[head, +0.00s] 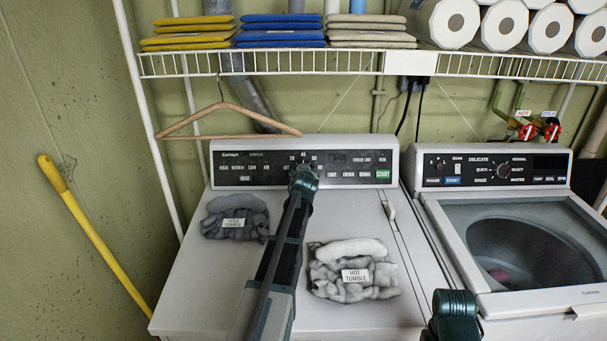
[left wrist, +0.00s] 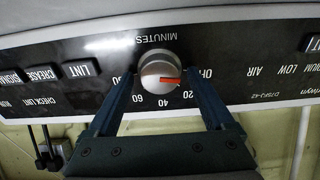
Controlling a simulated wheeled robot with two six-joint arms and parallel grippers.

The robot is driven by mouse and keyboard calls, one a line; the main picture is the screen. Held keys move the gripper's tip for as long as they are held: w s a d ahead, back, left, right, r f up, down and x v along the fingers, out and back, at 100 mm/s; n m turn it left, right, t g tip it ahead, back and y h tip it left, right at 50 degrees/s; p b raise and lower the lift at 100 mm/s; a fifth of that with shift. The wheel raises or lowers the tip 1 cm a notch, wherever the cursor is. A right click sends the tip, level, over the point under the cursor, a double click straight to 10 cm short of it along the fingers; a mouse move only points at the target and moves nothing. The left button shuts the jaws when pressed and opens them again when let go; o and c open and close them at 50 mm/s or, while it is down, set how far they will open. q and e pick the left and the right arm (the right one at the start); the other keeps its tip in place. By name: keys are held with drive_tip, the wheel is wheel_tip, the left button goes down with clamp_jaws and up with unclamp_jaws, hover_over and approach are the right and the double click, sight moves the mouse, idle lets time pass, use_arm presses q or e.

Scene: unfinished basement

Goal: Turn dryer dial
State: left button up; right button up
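The dryer dial (left wrist: 160,72) is a round silver knob with a red pointer on the black control panel. In the left wrist view, the pointer aims right, between OFF and 20 on the minutes scale. My left gripper (left wrist: 160,78) is open, with one finger on each side of the knob; I cannot tell whether they touch it. In the head view my left gripper (head: 303,177) is up against the panel of the white dryer (head: 190,270) and hides most of the dial. A dark green part of my right arm shows at the bottom right; its fingers are not visible.
Two piles of grey laundry (head: 236,222) (head: 345,285) with labels lie on the dryer top. A washer (head: 440,230) with its own panel stands right. A wooden hanger (head: 180,128) hangs from the wire shelf (head: 290,62) above. A yellow pole (head: 95,230) leans at left.

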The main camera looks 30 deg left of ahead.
use_arm(q)
drive_tip(key=c, duration=1.2)
drive_tip(key=m, duration=0.4)
drive_tip(key=shift+r, duration=0.1)
drive_tip(key=shift+m+h, duration=0.3)
drive_tip(key=shift+m, duration=1.7)
